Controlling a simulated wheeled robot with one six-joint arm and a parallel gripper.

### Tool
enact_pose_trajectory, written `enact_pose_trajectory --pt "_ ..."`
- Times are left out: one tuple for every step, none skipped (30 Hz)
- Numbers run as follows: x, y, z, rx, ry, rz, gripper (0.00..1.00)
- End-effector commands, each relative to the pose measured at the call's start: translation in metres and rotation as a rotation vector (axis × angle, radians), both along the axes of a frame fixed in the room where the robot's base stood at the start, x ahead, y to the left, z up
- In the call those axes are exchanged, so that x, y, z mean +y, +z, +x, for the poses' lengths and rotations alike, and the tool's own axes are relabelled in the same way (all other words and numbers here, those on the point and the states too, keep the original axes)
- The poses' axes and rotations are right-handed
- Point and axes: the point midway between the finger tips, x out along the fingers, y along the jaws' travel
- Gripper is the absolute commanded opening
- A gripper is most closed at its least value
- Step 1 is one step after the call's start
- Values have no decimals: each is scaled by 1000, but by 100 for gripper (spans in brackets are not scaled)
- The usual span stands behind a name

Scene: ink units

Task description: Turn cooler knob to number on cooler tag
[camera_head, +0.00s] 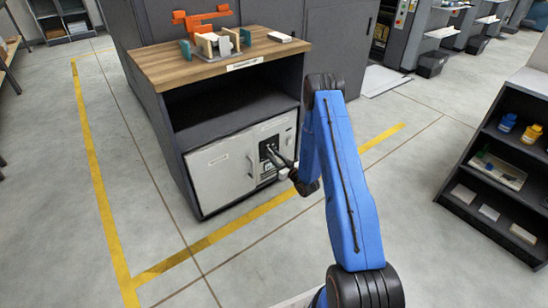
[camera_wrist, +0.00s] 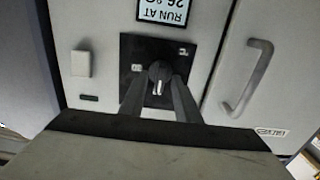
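The black knob (camera_wrist: 159,77) with a pale pointer mark sits on a dark square dial plate (camera_wrist: 129,48) on the cooler's grey front. In the wrist view, which is upside down, the pointer runs roughly up and down the picture. Small white marks flank the knob, too small to read surely. The tag (camera_wrist: 162,14) reads "RUN AT" and what looks like 26 °C, cut by the frame's top edge. My gripper (camera_wrist: 160,90) has one finger on each side of the knob; whether they press it is unclear. In the head view my gripper (camera_head: 272,152) reaches the dial.
The cooler (camera_head: 222,170) sits low in a wood-topped cabinet (camera_head: 160,66) with an orange fixture (camera_head: 200,18) on top. A door handle (camera_wrist: 247,78) stands out beside the dial. A dark shelf (camera_head: 505,150) is at right. Floor between is clear.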

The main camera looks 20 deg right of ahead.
Motion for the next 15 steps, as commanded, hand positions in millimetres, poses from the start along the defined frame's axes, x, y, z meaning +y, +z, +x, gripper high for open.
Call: enact_pose_trajectory --pt "1 0 3 0 0 0 30" --pt "1 0 4 0 0 0 30" --pt "2 0 5 0 0 1 30" --pt "2 0 6 0 0 1 30" --pt "2 0 6 1 -1 1 30" --pt "2 0 6 1 -1 1 30" --pt "2 0 6 1 -1 1 30" --pt "2 0 6 1 -1 1 30" --pt "2 0 6 1 -1 1 30" --pt "2 0 6 1 -1 1 30" --pt "2 0 6 1 -1 1 30" --pt "2 0 6 1 -1 1 27" --pt "2 0 6 1 -1 1 20" --pt "2 0 6 1 -1 1 13" --pt "2 0 6 1 -1 1 3"
